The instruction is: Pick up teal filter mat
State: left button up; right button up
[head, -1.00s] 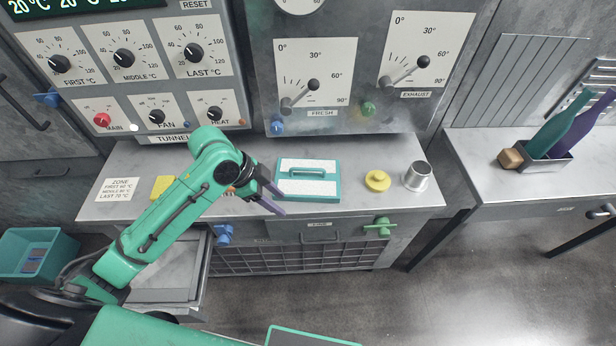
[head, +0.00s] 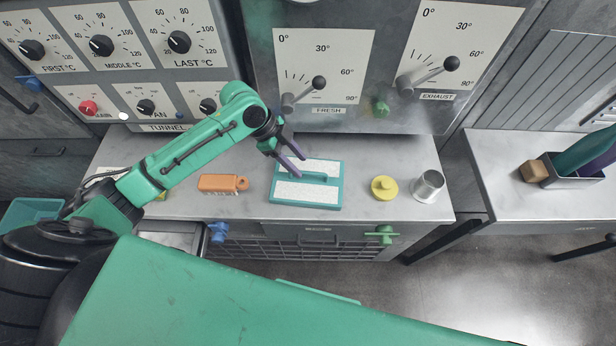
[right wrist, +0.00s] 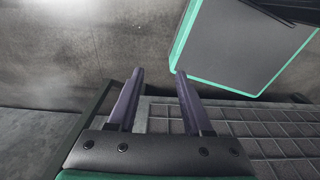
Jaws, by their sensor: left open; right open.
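The teal filter mat (head: 306,192) lies flat on the grey counter in the head view, a teal frame with white panels and a teal bar handle (head: 318,177) across its middle. My left gripper (head: 300,166) is open, its purple fingers over the mat's back-left part, close to the handle. I cannot tell whether the fingers touch the mat. My right gripper (right wrist: 160,72) is open and empty in the right wrist view, above the floor and a dark grid, away from the mat.
An orange block (head: 222,183) lies left of the mat. A yellow knobbed disc (head: 384,188) and a metal cup (head: 428,186) stand to its right. The control panel (head: 330,60) rises behind the counter (head: 250,208). A side table (head: 510,195) holds bottles.

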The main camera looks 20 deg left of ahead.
aim_at(308, 174)
pick_arm(q)
jog(key=x, duration=0.2)
jog(key=p+x, duration=0.1)
jog(key=x, duration=0.1)
jog(key=p+x, duration=0.1)
jog(key=x, duration=0.1)
jog(key=shift+w+a, duration=0.25)
jog(key=shift+w, duration=0.1)
jog(key=shift+d+f, duration=0.15)
jog(key=shift+f, duration=0.2)
jog(key=shift+s+f, duration=0.1)
grip_shut()
pick_arm(e)
jog(key=shift+w+a+r, duration=0.1)
jog(key=shift+w+r, duration=0.95)
